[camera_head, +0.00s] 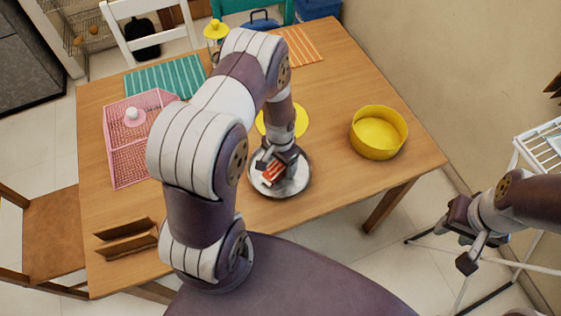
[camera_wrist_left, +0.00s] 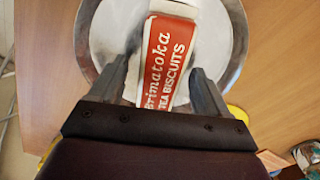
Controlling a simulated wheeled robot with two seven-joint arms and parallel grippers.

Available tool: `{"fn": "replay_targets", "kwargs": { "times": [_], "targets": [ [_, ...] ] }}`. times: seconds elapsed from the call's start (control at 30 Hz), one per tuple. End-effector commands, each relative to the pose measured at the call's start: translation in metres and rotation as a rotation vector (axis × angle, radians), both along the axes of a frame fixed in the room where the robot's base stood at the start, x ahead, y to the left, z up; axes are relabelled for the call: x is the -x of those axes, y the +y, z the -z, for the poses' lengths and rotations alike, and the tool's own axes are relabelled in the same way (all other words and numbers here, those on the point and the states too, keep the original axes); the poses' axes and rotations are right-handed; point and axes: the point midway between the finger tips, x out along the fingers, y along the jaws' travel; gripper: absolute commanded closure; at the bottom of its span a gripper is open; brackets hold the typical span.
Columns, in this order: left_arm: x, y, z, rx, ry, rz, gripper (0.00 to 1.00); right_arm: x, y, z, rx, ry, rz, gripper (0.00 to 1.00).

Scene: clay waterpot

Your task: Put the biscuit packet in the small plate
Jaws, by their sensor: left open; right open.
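The biscuit packet (camera_wrist_left: 168,55) is red and white with "TEA BISCUITS" lettering. It lies in the small plate (camera_wrist_left: 105,35), a round steel plate, in the left wrist view. In the head view the packet (camera_head: 272,173) shows partly below my left gripper, within the rim of the plate (camera_head: 294,186). My left gripper (camera_wrist_left: 160,75) is open, with one finger on each side of the packet's near end. Whether the fingers touch it I cannot tell. My right gripper (camera_head: 470,243) is open and empty, off the table at the right.
A yellow bowl (camera_head: 379,133) stands right of the plate, and a yellow disc (camera_head: 300,118) lies behind it. A pink rack (camera_head: 128,160), a teal mat (camera_head: 165,82) and a brown holder (camera_head: 127,240) are at the left. Bare table lies between the plate and the yellow bowl.

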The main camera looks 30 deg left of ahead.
Motion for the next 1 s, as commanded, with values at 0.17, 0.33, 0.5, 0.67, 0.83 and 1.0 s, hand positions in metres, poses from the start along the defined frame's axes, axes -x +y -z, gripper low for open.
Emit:
{"fn": "replay_targets", "kwargs": {
  "times": [0.17, 0.33, 0.5, 0.67, 0.83, 1.0],
  "targets": [
    [-0.002, 0.001, -0.038, -0.001, -0.007, 0.0, 0.23, 0.0, 0.0, 0.001, 0.0, 0.0, 0.0, 0.57],
    [-0.001, 0.001, -0.082, -0.001, -0.005, 0.0, 0.23, 0.0, 0.0, 0.002, 0.0, 0.0, 0.0, 0.57],
    [-0.001, 0.001, -0.11, 0.0, -0.003, 0.0, 0.23, 0.0, 0.0, 0.003, 0.0, 0.0, 0.0, 0.57],
    [0.009, -0.012, -0.146, -0.003, -0.025, -0.04, 0.23, 0.0, 0.0, 0.003, 0.0, 0.0, 0.0, 0.57],
    [0.055, -0.04, -0.2, 0.001, -0.084, -0.162, 0.23, 0.0, 0.0, 0.003, 0.0, 0.0, 0.0, 0.57],
    [0.091, -0.052, -0.217, 0.011, -0.113, -0.233, 0.23, 0.0, 0.0, 0.003, 0.0, 0.0, 0.0, 0.57]
  ]
}}
